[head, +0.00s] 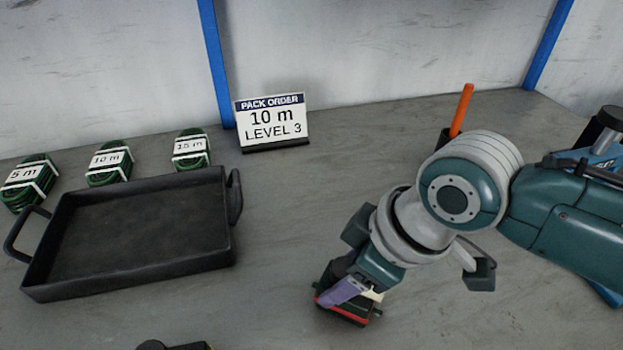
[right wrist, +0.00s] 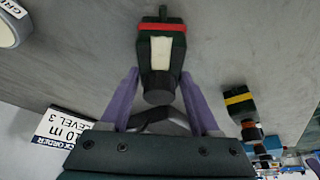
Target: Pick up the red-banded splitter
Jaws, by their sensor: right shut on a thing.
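The red-banded splitter (right wrist: 162,50) is a dark block with a red band, a pale label and a round black end. My right gripper (right wrist: 160,92) has its purple fingers on either side of the splitter's black end and is shut on it. In the head view my right gripper (head: 350,289) points down at the table, and the red-banded splitter (head: 350,316) shows partly under it. Whether the splitter touches the table is hard to tell. My left gripper is not in view.
A yellow-banded splitter (right wrist: 238,100) lies beside the gripper in the right wrist view. A black tray (head: 140,282) stands left, with green cable coils (head: 108,168) behind it. A pack order sign (head: 272,122) reads 10 m, level 3. Table between tray and gripper is clear.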

